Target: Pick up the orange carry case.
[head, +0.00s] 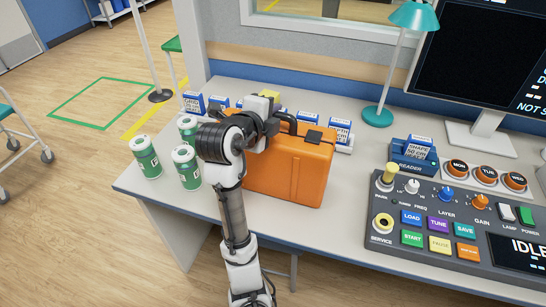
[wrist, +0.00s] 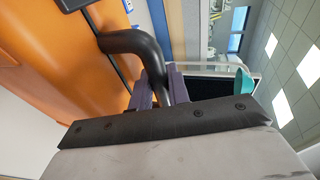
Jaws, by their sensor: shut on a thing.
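The orange carry case (head: 290,170) stands upright on the white desk (head: 150,185), left of the control console. It has a dark handle on top and a dark latch. My gripper (head: 274,122) is at the top of the case, at its handle. In the wrist view my gripper (wrist: 165,88) is shut on the black handle (wrist: 140,45), with the orange case (wrist: 60,60) beside it on the left. My arm hides the left part of the case in the head view. I cannot tell whether the case's bottom touches the desk.
Green-and-white canisters (head: 147,157) stand left of my arm. Blue-and-white boxes (head: 340,130) line the desk behind the case. A teal lamp (head: 378,114), a card reader (head: 412,156) and a button console (head: 460,220) are to the right. Desk in front of the case is clear.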

